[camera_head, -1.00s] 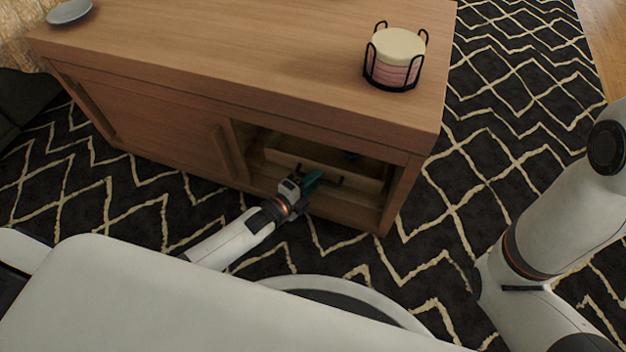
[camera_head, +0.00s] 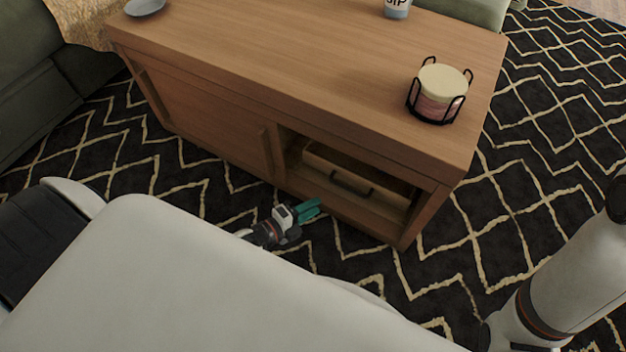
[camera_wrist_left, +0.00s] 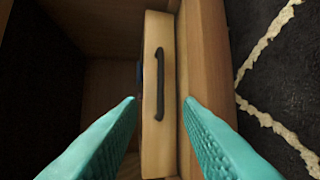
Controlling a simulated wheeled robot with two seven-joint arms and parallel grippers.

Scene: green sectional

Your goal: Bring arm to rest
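My left gripper (camera_head: 308,211) is low in front of the wooden cabinet (camera_head: 240,115), outside its open compartment. In the left wrist view its two teal fingers (camera_wrist_left: 162,125) are spread apart with nothing between their tips. Ahead of them is a wooden drawer front (camera_wrist_left: 155,140) with a black handle (camera_wrist_left: 160,84), which the fingers do not touch. The handle also shows in the head view (camera_head: 351,184). My right arm comes in at the right edge of the head view; its gripper is out of the picture.
A coaster holder (camera_head: 438,92) with pink and cream coasters stands on the cabinet top. A grey dish (camera_head: 145,7) and a cup (camera_head: 397,8) are farther back. Patterned rug (camera_head: 540,150) lies clear to the right. A green sofa (camera_head: 35,75) is at the left.

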